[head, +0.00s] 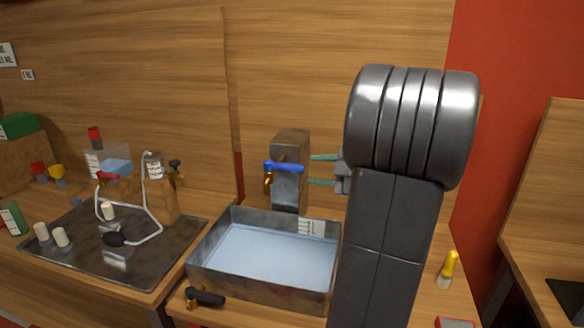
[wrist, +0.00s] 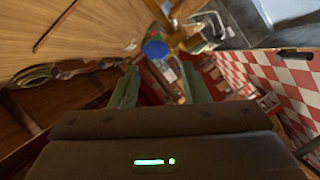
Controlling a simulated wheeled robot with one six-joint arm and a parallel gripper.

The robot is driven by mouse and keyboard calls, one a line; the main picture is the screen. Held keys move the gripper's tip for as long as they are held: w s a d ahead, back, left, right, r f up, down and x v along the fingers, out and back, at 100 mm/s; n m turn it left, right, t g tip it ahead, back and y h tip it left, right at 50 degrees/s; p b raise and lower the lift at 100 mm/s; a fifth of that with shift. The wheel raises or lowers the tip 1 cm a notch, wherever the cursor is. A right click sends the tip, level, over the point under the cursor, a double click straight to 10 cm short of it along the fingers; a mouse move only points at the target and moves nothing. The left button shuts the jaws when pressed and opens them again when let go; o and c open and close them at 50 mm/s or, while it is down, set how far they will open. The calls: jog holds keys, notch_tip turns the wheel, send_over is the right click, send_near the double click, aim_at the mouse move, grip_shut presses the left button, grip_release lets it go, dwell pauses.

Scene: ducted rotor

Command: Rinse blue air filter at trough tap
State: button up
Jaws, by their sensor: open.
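The metal trough (head: 198,262) holds pale blue water and stands in the middle of the head view. Behind it a tap post (head: 288,190) carries a blue lever (head: 284,167) and a brass spout (head: 268,181). My gripper (head: 313,170) is open and empty, right of the post, with its green fingers pointing at it and apart from it. In the wrist view the tap's blue end (wrist: 155,48) shows just beyond my gripper (wrist: 158,72). A pale blue piece (head: 116,168) sits at the back left; I cannot tell whether it is the air filter.
A black-handled valve (head: 205,297) sits at the trough's front. A yellow-handled brush (head: 449,268) stands right of my arm. A wooden wall closes the back.

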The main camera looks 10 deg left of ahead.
aim_at(299, 169)
jog(key=x, duration=0.8)
jog(key=shift+a+f, duration=0.1)
jog(key=shift+a, duration=0.1)
jog(key=shift+c, duration=0.2)
grip_shut()
